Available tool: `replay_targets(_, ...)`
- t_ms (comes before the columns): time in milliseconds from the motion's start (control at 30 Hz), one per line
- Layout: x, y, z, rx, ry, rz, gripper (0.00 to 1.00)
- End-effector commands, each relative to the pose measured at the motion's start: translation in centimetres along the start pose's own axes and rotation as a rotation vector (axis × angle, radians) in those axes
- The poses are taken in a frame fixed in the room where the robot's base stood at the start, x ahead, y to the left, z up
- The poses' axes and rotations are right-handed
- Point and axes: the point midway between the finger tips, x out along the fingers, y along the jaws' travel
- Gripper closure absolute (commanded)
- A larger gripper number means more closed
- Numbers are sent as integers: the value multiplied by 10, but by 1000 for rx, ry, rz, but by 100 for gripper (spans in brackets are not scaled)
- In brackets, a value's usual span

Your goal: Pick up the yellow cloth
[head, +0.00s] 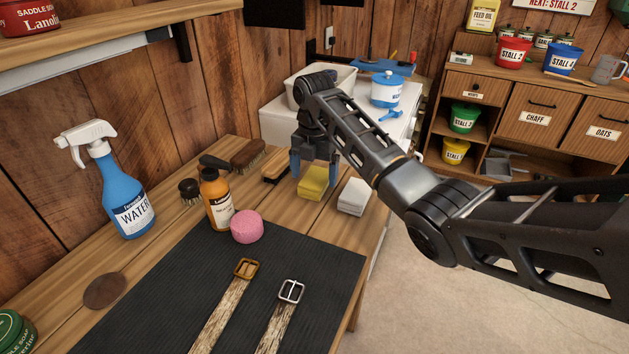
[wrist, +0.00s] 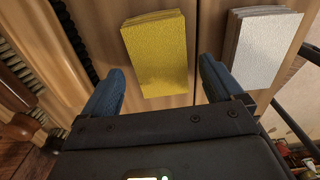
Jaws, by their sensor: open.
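The yellow cloth (head: 313,184) is a folded stack lying on the wooden bench, left of a folded white cloth (head: 353,197). In the wrist view the yellow cloth (wrist: 158,52) lies ahead, between the lines of the two blue fingertips. My gripper (head: 314,168) is open and empty, above and close to the yellow cloth at its far side. It also shows in the wrist view (wrist: 158,88), with its fingers apart on either side of the cloth's near end. I cannot tell the exact height of the fingers above the bench.
Brushes (head: 248,154) lie left of the yellow cloth, one close beside it. An orange bottle (head: 217,199), a pink round sponge (head: 247,227) and a blue spray bottle (head: 122,190) stand further left. A dark mat (head: 220,290) with two straps lies in front.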

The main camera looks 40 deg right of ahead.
Motion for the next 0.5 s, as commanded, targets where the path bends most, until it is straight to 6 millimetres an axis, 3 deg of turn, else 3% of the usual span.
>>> replay_targets(167, 17, 0, 0, 1, 0, 0, 6)
replay_targets(400, 20, 0, 0, 1, -1, 0, 6)
replay_targets(500, 20, 0, 0, 1, -1, 0, 14)
